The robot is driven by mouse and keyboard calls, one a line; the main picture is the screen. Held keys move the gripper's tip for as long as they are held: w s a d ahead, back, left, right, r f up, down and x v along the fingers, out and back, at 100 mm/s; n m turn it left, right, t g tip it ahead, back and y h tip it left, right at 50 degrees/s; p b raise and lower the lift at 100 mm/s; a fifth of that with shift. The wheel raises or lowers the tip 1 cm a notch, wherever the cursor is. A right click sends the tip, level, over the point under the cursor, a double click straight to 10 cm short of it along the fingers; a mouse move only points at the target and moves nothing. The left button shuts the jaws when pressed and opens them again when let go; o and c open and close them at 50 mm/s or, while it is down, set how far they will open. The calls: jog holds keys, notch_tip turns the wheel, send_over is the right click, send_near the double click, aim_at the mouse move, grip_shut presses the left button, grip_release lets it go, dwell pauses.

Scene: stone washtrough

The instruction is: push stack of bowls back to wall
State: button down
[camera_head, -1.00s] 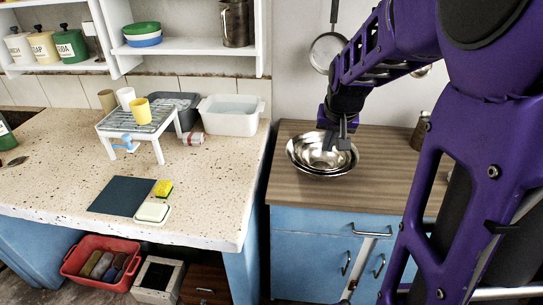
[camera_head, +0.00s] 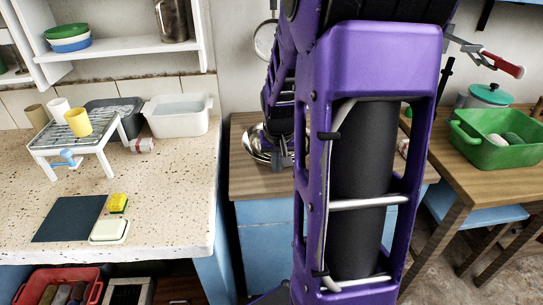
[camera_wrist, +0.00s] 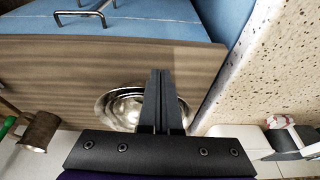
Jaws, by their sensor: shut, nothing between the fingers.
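The stack of shiny metal bowls (camera_head: 255,147) sits on the wooden counter of the blue cabinet, near its left side. My arm hides the right part of the stack in the head view. In the wrist view the bowls (camera_wrist: 113,106) show beside and behind my fingers, which cover their right part. My gripper (camera_head: 283,166) is at the bowls, over their near right part in the head view. In the wrist view my gripper (camera_wrist: 160,72) is shut and empty, its two fingers side by side. I cannot tell whether it touches the bowls.
The speckled stone counter (camera_head: 180,185) borders the bowls' wooden counter (camera_head: 262,184) on the left. A white basin (camera_head: 178,120) stands on the stone. A pan (camera_head: 264,42) hangs on the wall behind. A green tub (camera_head: 490,150) is at right.

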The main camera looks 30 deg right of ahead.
jog(key=w+f, duration=0.1)
jog(key=w+d+f, duration=0.1)
jog(key=w+f, duration=0.1)
jog(key=f, duration=0.1)
jog(key=shift+w+d+f+b, duration=0.1)
jog(key=shift+d+b, duration=0.2)
jog(key=shift+d, duration=0.05)
jog(key=shift+w+d, duration=0.35)
jog(key=shift+w, duration=0.4)
